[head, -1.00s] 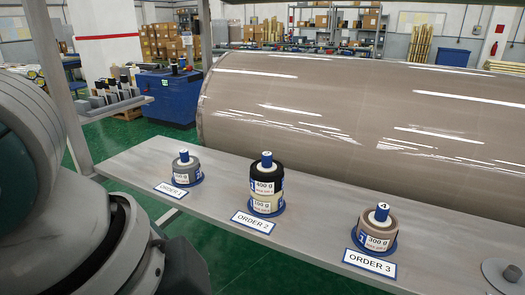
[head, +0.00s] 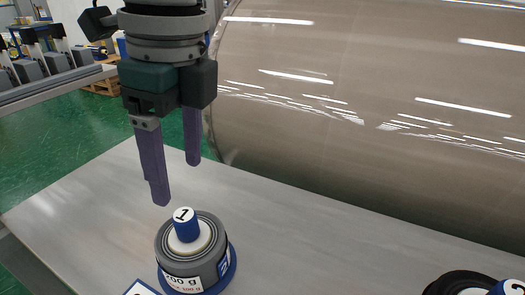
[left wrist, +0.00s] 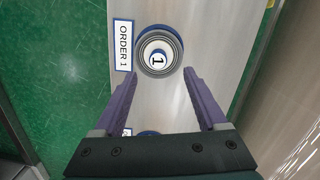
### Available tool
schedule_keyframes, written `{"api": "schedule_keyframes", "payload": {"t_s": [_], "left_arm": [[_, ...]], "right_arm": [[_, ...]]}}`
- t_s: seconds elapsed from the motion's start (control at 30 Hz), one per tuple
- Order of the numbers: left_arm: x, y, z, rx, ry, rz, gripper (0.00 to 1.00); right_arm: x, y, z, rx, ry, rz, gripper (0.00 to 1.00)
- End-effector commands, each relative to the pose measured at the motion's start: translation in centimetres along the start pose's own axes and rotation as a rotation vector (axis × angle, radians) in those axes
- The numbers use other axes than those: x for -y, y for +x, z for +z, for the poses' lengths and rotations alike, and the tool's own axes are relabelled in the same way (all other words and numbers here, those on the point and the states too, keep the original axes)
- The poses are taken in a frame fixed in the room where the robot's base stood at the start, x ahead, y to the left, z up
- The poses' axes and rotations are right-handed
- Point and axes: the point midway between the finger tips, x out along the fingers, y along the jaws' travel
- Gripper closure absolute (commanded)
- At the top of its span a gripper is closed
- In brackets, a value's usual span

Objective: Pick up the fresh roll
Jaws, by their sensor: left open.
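Which roll is the fresh one cannot be told from the frames. A grey roll (head: 190,262) stands upright on a blue base on the pale shelf, with a blue peg (head: 185,226) marked 1 through its middle. My left gripper (head: 177,182) hangs above the grey roll with its two purple fingers apart and nothing between them. In the left wrist view the grey roll (left wrist: 144,66) lies just beyond the open fingertips (left wrist: 161,75), with the ORDER 1 card beside it. A black roll (head: 452,283) is cut off at the bottom right of the head view. My right gripper is not in view.
A huge shiny brown wrapped roll (head: 370,130) lies behind the shelf (head: 330,235). The shelf between the grey and black rolls is clear. Green floor (head: 80,145) shows to the left, with a metal rail (head: 55,85) above it.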

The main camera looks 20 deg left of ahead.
Motion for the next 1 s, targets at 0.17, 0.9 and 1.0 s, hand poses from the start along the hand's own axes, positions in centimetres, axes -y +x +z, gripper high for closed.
{"api": "schedule_keyframes", "payload": {"t_s": [0.17,0.9,1.0], "left_arm": [[-0.1,2.9,0.0,0.001,-0.001,0.003,0.26],[0.3,8.8,0.1,0.001,0.001,-0.001,0.26],[0.3,8.8,0.1,0.001,0.001,-0.001,0.36]], "right_arm": [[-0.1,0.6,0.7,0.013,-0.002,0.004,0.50],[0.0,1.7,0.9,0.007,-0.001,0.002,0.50],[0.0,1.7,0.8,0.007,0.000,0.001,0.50]]}}
